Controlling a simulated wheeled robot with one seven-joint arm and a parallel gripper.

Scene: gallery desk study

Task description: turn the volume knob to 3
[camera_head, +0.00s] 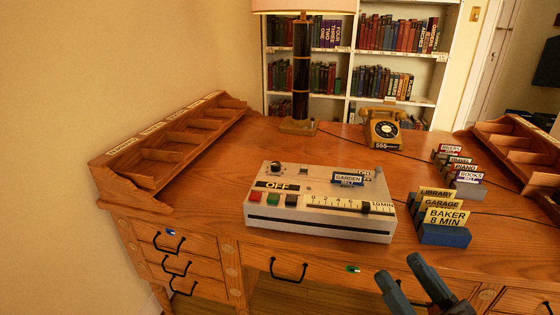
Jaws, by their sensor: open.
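A cream desk machine (320,228) sits near the middle of the wooden desk. A round black knob (276,167) stands at its back left; it is likely the volume knob. Its pointer and any numbers around it are too small to read. The front has red, green and dark buttons, an OFF label (276,185), and a slider scale marked in minutes with a dark slider (366,207) near its right part. My gripper (399,267) is open and empty at the desk's front edge, in front and to the right of the machine, well away from the knob.
A lamp (301,75) and a yellow telephone (383,130) stand behind the machine. A GARDEN card (349,178) stands on the machine's back. Labelled card blocks (444,233) stand to its right. Wooden racks (170,150) flank the desk. Clear desk lies left of the machine.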

